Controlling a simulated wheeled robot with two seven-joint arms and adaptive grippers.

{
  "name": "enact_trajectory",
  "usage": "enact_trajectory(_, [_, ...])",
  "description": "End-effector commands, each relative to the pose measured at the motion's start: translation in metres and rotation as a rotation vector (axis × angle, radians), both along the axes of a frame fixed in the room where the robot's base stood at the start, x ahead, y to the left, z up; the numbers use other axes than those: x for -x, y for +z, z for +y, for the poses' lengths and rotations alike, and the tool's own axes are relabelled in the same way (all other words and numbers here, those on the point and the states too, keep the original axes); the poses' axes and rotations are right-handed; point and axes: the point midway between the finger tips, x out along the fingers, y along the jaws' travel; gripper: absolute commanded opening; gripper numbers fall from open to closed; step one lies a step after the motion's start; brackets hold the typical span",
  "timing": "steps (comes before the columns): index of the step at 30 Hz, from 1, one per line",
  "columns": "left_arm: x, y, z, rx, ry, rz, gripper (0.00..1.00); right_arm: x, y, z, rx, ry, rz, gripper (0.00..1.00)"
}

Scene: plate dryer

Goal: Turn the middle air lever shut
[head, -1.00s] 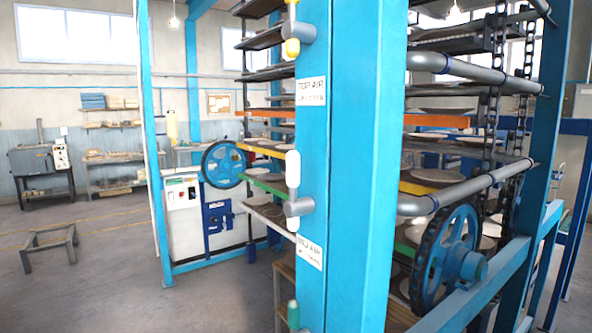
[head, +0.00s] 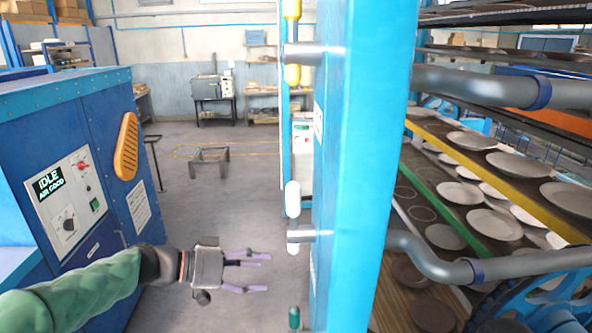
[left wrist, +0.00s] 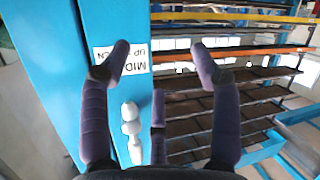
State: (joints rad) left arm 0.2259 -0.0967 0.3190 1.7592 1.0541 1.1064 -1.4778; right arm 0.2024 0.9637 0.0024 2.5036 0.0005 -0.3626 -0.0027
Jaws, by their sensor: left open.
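The middle air lever (head: 292,198) is a white handle on a grey hub, on the left face of the blue post (head: 365,150). Its long end points up and a short white end shows below the hub. My left gripper (head: 258,272) is open and empty, left of the post and a little below the lever in the head view. In the left wrist view, the white lever (left wrist: 129,110) shows between the open purple fingers, below a partly hidden label (left wrist: 133,60) reading "MID" and "UP". Contact is not visible. My right gripper is not in view.
A yellow-ended lever (head: 292,75) is above and a green-ended one (head: 294,318) below. A blue cabinet (head: 90,130) with an "IDLE" panel stands left of my arm. Pipes (head: 500,88) and plate racks (head: 480,160) fill the right.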

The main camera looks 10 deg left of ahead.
Motion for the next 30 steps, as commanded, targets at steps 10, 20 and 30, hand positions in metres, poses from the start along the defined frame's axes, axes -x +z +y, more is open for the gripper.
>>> enact_trajectory(10, [0.055, 0.192, 0.007, 0.103, -0.145, -0.513, 0.63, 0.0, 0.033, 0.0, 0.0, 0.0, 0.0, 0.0])
enact_trajectory(20, [0.049, 0.202, -0.026, 0.11, -0.159, -0.543, 0.63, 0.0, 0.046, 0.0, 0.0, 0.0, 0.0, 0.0])
enact_trajectory(30, [0.029, 0.201, -0.078, 0.108, -0.157, -0.54, 0.63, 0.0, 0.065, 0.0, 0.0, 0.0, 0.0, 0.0])
